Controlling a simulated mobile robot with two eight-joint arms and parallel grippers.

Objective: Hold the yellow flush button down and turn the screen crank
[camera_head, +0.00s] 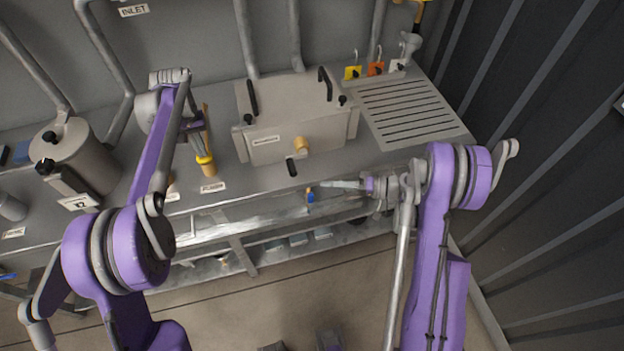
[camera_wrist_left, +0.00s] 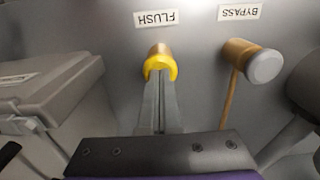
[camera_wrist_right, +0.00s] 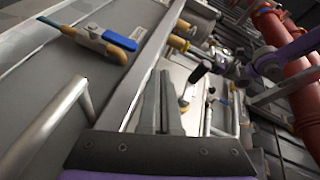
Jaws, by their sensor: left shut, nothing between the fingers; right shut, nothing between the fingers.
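The yellow-rimmed flush button (camera_wrist_left: 156,66) sits under the FLUSH label in the left wrist view. In the head view the button (camera_head: 206,163) stands on the bench left of the grey box. My left gripper (camera_wrist_left: 160,84) is shut and empty, with its fingertips at the button's face; whether it is pressed in cannot be told. The brass hub (camera_head: 300,145) on the box front has a black grip (camera_head: 291,167) below it, which looks like the screen crank. My right gripper (camera_head: 324,184) is shut and empty, low and right of that grip, apart from it.
The grey box (camera_head: 262,120) stands mid-bench, with a slotted drain plate (camera_head: 405,108) to its right. A blue-handled valve (camera_wrist_right: 120,40) is near my right gripper. A ribbed dark wall (camera_head: 560,150) closes the right side.

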